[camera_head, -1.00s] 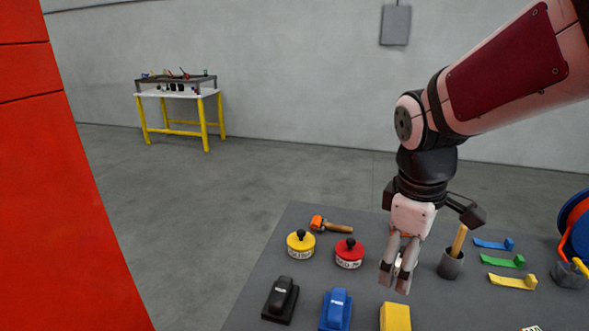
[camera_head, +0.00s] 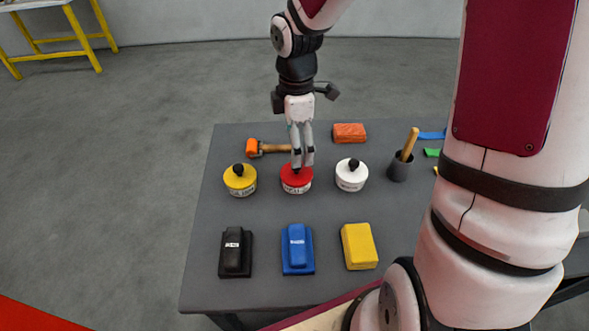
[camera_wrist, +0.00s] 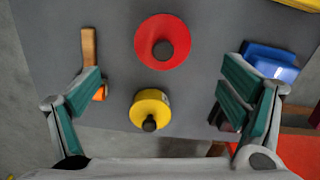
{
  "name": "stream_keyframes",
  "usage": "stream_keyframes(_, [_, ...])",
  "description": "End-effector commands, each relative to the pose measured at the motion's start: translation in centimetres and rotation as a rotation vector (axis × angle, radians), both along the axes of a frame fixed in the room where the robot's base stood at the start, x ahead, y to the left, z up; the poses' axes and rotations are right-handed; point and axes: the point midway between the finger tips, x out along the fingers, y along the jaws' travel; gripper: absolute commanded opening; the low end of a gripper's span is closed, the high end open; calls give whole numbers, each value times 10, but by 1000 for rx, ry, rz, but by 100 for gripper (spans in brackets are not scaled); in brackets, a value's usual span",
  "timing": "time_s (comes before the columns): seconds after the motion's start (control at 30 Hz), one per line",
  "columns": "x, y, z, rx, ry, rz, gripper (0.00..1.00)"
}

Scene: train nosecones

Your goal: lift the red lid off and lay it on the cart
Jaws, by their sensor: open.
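The red lid (camera_head: 296,177) with a black knob sits on a labelled round pot on the grey cart (camera_head: 200,275). It also shows in the wrist view (camera_wrist: 150,50), ahead of and between the fingers. My gripper (camera_head: 303,160) is over the red lid in the head view, its fingertips by the knob. In the wrist view my gripper (camera_wrist: 165,95) has its two fingers wide apart with nothing between the pads. I cannot tell whether the fingertips touch the knob.
A yellow-lidded pot (camera_head: 240,180) stands left of the red one and a white-lidded pot (camera_head: 351,174) right. Behind are a hammer (camera_head: 270,148) and an orange block (camera_head: 349,132). Black (camera_head: 235,253), blue (camera_head: 297,249) and yellow (camera_head: 359,246) blocks stand in front. Cart surface between these rows is bare.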

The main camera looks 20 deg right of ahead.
Motion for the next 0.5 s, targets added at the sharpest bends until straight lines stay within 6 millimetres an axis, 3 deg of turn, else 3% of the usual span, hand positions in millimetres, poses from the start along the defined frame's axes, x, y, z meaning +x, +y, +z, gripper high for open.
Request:
stream_keyframes(0.1, [0, 0, -19, -1, 3, -1, 91])
stream_keyframes(0.37, [-1, 0, -36, 0, 1, -1, 91])
stream_keyframes(0.5, [-3, 0, -57, 0, 4, -1, 91])
